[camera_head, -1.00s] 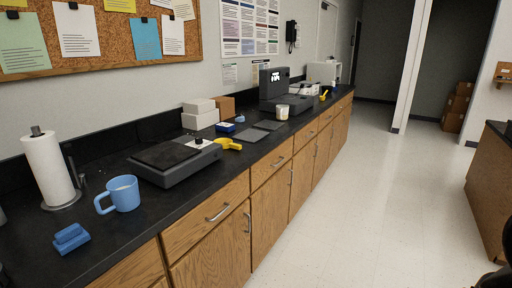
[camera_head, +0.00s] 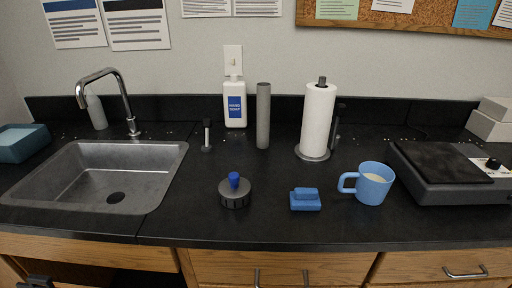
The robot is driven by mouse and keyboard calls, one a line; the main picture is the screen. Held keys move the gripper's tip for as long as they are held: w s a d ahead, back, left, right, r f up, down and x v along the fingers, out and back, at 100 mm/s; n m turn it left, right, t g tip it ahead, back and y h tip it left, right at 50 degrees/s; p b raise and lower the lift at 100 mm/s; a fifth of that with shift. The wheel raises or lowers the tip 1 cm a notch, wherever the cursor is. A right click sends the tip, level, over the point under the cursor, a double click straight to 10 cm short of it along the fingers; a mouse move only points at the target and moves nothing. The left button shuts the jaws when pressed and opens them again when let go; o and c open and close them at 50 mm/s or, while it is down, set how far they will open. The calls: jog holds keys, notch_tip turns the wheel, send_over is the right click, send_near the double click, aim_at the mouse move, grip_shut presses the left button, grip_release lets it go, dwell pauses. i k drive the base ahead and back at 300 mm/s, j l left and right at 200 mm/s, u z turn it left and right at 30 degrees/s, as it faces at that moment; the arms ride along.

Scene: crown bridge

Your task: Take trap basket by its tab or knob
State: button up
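A round dark grey piece with ridged sides and an upright blue knob (camera_head: 234,181) stands on the black counter, right of the sink (camera_head: 160,165). It looks like the trap basket (camera_head: 235,199), though nothing labels it. The knob is on top and uncovered. The sink's drain hole shows as a dark oval in its floor. My gripper is not recognisable in this view, so its opening cannot be seen. A small black shape at the bottom left edge is too cut off to identify.
Right of the basket are a blue block (camera_head: 305,203), a blue mug (camera_head: 372,187) and a hotplate (camera_head: 440,180). Behind stand a small black-topped post (camera_head: 207,140), a soap bottle (camera_head: 235,104), a grey cylinder (camera_head: 263,118) and a paper towel roll (camera_head: 318,118). The counter front is clear.

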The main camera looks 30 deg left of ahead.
aim_at(235, 192)
jog(key=i+j+u, duration=0.1)
jog(key=u, duration=0.35)
jog(key=i+u, duration=0.3)
jog(key=u, duration=0.15)
jog(key=i+u, duration=0.2)
jog(key=u, duration=0.25)
jog(key=i+l+u, duration=0.2)
jog(key=u, duration=0.25)
